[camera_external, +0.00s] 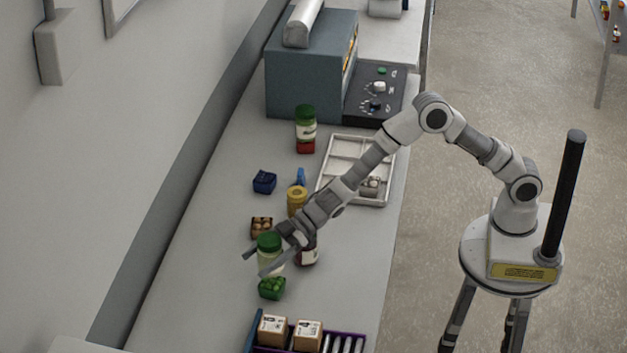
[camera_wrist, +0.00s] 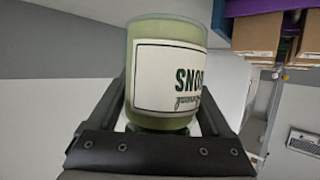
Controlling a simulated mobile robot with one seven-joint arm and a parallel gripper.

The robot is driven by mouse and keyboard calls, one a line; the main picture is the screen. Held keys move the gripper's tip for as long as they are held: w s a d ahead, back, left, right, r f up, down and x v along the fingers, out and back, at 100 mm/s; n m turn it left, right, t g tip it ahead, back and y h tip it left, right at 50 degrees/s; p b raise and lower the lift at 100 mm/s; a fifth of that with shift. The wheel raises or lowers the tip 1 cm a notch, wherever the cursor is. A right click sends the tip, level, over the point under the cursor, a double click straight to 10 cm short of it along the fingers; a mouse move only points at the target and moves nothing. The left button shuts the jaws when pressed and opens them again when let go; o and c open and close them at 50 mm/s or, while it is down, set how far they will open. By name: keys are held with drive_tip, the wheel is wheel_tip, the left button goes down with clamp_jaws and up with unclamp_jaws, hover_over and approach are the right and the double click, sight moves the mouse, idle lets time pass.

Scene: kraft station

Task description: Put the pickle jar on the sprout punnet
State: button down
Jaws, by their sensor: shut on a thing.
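The pickle jar (camera_external: 269,258) has a green lid and a pale green body. My gripper (camera_external: 262,264) is shut on it, with a finger on each side. In the wrist view the jar (camera_wrist: 160,70) fills the middle between the fingers, its white label partly readable. The sprout punnet (camera_external: 271,288), a small green box with green contents, is just below the jar in the external view. I cannot tell whether the jar's bottom touches it. The punnet does not show in the wrist view.
A brown-filled punnet (camera_external: 261,228) and blue punnet (camera_external: 264,182) lie behind. A purple crate (camera_external: 361,340) with boxes is in front. Another green-lidded jar (camera_external: 306,124) stands farther back.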

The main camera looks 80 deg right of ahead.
sight(272, 262)
drive_tip(key=shift+f, duration=1.7)
drive_tip(key=shift+f, duration=0.15)
unclamp_jaws()
drive_tip(key=shift+f+b, duration=0.1)
drive_tip(key=shift+b, duration=0.2)
drive_tip(key=shift+d+r, duration=0.1)
drive_tip(key=shift+r, duration=0.15)
drive_tip(key=shift+v, duration=1.95)
